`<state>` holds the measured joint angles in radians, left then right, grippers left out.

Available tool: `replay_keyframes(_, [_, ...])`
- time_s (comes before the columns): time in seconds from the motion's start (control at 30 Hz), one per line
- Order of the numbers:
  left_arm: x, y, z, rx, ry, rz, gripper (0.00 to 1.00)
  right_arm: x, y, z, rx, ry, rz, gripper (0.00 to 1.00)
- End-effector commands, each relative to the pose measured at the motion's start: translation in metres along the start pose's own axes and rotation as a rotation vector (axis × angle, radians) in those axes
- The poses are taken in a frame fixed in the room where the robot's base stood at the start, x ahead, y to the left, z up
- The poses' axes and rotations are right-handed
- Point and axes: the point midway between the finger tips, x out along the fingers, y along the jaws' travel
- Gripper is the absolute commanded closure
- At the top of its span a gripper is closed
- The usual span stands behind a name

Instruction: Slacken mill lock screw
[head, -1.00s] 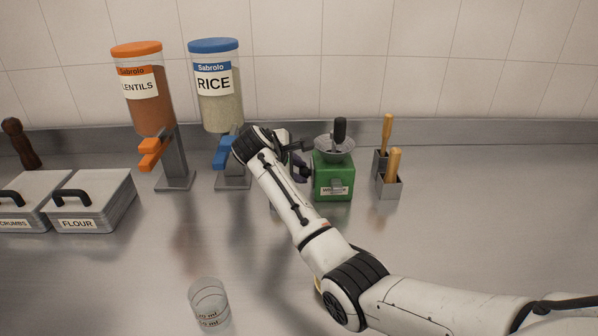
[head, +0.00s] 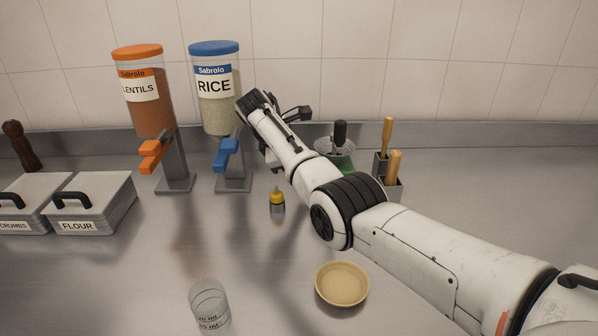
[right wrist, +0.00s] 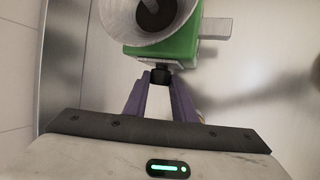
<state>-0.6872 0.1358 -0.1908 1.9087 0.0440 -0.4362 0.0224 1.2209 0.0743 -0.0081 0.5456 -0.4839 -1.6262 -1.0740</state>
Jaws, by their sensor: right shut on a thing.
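The green mill (head: 345,161) stands on the counter in the head view, mostly hidden behind my right arm. Its grey funnel (head: 322,146) and black handle (head: 340,133) show above the arm. In the right wrist view the mill's green body (right wrist: 178,48) and funnel (right wrist: 183,12) are close ahead. A small black lock screw knob (right wrist: 161,72) sticks out from the body toward me. My right gripper (right wrist: 161,84) has its purple fingers shut on this knob. In the head view its fingertips are hidden. My left gripper is not in view.
Lentils (head: 145,95) and rice (head: 215,85) dispensers stand left of my arm. A utensil holder (head: 393,187) is right of the mill. A yellow-capped bottle (head: 277,203), a yellow bowl (head: 342,284) and a measuring glass (head: 209,307) stand in front. The flour box (head: 95,200) is left.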

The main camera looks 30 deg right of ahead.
Motion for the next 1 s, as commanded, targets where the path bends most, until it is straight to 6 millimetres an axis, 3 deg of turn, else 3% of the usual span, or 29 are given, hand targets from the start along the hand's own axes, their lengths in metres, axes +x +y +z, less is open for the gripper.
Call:
replay_keyframes(0.4, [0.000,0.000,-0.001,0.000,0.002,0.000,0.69,0.001,0.000,0.001,-0.001,-0.002,-0.005,0.98])
replay_keyframes(0.43, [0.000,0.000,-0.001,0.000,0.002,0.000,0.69,0.001,-0.001,0.001,-0.001,-0.002,-0.005,0.74])
replay_keyframes(0.53, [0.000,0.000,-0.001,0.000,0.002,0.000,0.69,0.001,0.000,0.001,-0.001,-0.002,-0.005,0.57])
replay_keyframes(0.87, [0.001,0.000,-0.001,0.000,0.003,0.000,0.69,-0.002,0.000,0.000,-0.001,-0.001,-0.003,0.57])
replay_keyframes(1.0, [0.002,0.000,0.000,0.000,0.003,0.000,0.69,-0.017,0.001,0.000,0.000,0.000,0.000,0.57])
